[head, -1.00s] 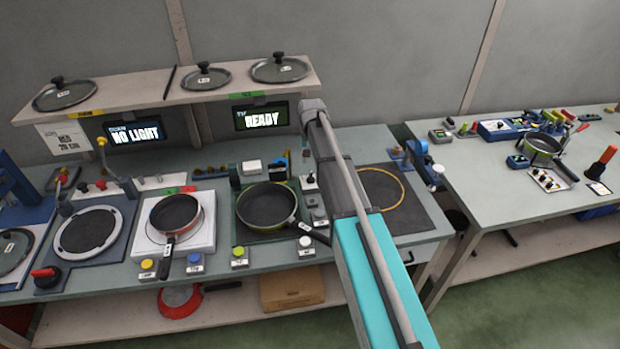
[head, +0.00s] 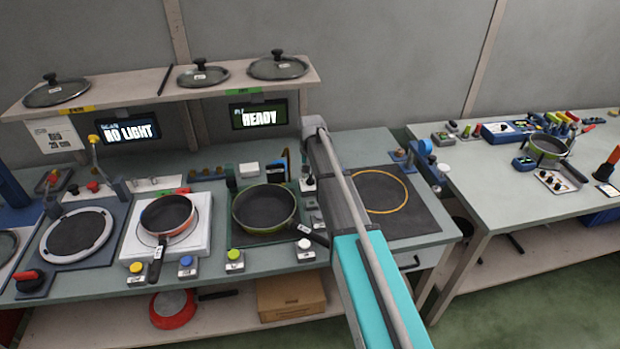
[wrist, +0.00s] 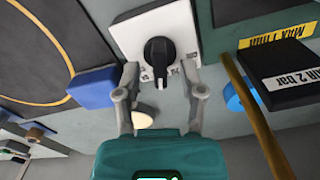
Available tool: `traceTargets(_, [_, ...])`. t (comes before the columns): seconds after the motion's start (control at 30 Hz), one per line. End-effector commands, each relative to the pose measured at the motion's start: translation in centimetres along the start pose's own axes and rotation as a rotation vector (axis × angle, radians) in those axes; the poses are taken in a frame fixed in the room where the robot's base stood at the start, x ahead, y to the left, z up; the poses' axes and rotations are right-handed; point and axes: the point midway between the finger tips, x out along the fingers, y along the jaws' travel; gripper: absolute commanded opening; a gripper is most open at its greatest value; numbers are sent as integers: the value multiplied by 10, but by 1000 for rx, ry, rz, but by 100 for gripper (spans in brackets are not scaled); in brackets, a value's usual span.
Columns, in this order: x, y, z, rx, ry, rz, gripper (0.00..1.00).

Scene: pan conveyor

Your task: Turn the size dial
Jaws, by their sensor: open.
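The size dial (wrist: 158,52) is a black knob on a white plate with small markings, in the upper middle of the wrist view. My gripper (wrist: 161,68) is open, with one finger to each side of the lower part of the dial plate. The fingertips are near the knob, with nothing held between them. I cannot tell from this view whether they touch the plate. In the head view my arm covers part of the bench, and my gripper's fingers are hidden.
In the wrist view a blue block (wrist: 92,88) is left of the fingers, and a brown rod (wrist: 250,120) and black labelled box (wrist: 285,75) are to the right. In the head view a green-rimmed pan (head: 265,208) and a ring-marked mat (head: 425,222) flank my arm.

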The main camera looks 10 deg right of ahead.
Motion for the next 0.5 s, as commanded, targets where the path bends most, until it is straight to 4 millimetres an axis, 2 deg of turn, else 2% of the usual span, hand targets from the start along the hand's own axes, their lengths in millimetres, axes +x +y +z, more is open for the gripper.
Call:
traceTargets(0.4, [2, -1, 0, -1, 0, 0, 51])
traceTargets(0.5, [2, -1, 0, -1, 0, 0, 33])
